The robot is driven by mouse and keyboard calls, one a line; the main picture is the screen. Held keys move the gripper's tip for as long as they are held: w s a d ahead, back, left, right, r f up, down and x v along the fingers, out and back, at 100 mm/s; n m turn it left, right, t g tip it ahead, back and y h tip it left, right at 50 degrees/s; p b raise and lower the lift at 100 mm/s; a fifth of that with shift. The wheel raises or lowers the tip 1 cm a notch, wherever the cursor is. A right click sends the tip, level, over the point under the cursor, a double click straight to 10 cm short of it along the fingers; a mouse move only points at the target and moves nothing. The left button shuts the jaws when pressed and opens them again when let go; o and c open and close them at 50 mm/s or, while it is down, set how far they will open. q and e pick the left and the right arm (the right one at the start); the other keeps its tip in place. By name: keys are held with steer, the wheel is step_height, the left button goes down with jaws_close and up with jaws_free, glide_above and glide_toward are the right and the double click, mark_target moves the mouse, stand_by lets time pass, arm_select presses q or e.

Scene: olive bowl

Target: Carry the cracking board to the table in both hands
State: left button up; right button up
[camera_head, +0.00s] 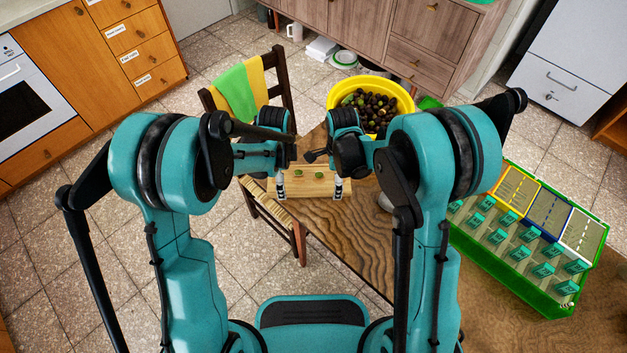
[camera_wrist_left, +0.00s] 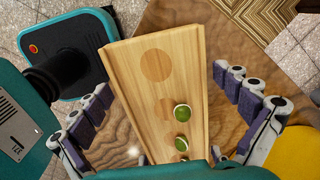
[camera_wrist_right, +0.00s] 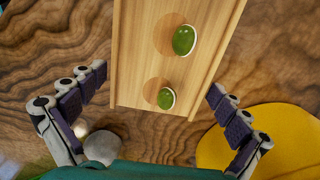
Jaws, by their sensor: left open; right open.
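The cracking board (camera_head: 308,186) is a light wooden plank with round hollows and several green olives on it, in front of my chest in the head view. In the left wrist view the board (camera_wrist_left: 165,75) runs between the spread fingers of my left gripper (camera_wrist_left: 160,125). In the right wrist view the board's end (camera_wrist_right: 172,60) lies between the spread fingers of my right gripper (camera_wrist_right: 152,115). Gaps show between fingers and board in both wrist views. Olives (camera_wrist_right: 184,40) sit at the hollows. In the head view the fingertips (camera_head: 280,186) and (camera_head: 338,188) are at the board's two ends.
The wooden table (camera_head: 345,238) lies under and right of the board. A yellow bowl of dark olives (camera_head: 336,92) stands behind it. A chair with cloths (camera_head: 280,75) is at the left. A green crate (camera_head: 540,300) with jars is at the right.

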steer(key=shift+r, duration=0.1)
arm_select(q)
step_height(320, 180, up, 11)
arm_select(e)
step_height(320, 180, up, 12)
stand_by(0.5)
arm_select(q)
steer(key=shift+s+r, duration=0.1)
steer(key=s+a+r+n+t, duration=0.3)
steer(key=s+a+n, duration=0.2)
steer(key=s+n, duration=0.2)
steer(key=s+a+r+n+t, duration=0.4)
steer(key=s+n, duration=0.4)
steer(key=n, duration=0.3)
steer(key=shift+s+a, duration=0.25)
steer(key=shift+a, duration=0.25)
arm_select(e)
steer(key=s+d+r+n+t, duration=0.3)
steer(key=s+d+n, duration=0.2)
steer(key=s+n, duration=0.2)
steer(key=s+d+r+n+t, duration=0.3)
steer(key=s+n, duration=0.5)
steer(key=n, duration=0.3)
steer(key=shift+s+d+r+t, duration=0.3)
steer(key=shift+d+t, duration=0.2)
steer(key=shift+d, duration=0.5)
